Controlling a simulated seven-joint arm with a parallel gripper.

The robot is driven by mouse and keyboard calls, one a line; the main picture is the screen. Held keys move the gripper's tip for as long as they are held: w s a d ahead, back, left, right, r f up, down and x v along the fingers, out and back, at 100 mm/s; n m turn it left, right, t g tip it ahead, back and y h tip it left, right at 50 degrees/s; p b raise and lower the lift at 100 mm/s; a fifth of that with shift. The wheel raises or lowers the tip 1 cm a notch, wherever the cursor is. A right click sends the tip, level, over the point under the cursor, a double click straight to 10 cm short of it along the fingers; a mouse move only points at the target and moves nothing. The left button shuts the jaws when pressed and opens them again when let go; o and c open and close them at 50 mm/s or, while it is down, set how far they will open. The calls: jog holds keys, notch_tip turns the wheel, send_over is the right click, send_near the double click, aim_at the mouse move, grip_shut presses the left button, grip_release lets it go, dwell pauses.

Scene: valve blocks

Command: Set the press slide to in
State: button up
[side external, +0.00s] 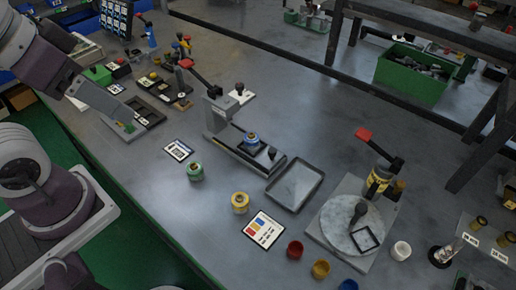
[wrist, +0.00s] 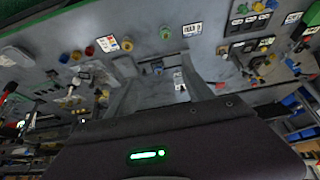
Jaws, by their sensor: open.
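The press (side external: 232,125) stands mid-bench, a grey frame with a red-handled lever (side external: 201,80) raised toward the upper left. Its slide, with a black knob (side external: 271,152), lies on a long grey rail pointing to the lower right. A blue round part (side external: 251,138) sits on a dark block on the rail, between the frame and the knob. The blue part also shows small in the wrist view (wrist: 157,67). My gripper (side external: 130,128) is open and empty above the bench's left side, well left of the press. Its fingertips are hard to make out.
An empty grey tray (side external: 295,184) lies right of the rail. A green pot (side external: 194,171), yellow pot (side external: 240,202) and cards (side external: 264,230) stand in front. A round plate (side external: 352,225) with a red-lever fixture is at right.

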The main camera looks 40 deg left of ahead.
jog(key=shift+w, duration=0.15)
jog(key=c, duration=0.4)
jog(key=w, duration=0.3)
jog(key=w+d+m+g, duration=0.1)
jog(key=w, duration=0.3)
jog(key=w+d+g, duration=0.1)
jog(key=w, duration=0.3)
jog(key=shift+r+m, duration=0.3)
jog(key=shift+r, duration=0.1)
jog(key=shift+c, duration=0.2)
jog(key=m+g, duration=0.3)
send_over(274, 150)
notch_tip(274, 150, down, 19)
jog(key=shift+g, duration=0.3)
notch_tip(274, 150, down, 9)
jog(key=shift+a+f, duration=0.1)
jog(key=shift+f, duration=0.1)
jog(key=shift+c, duration=0.2)
grip_shut()
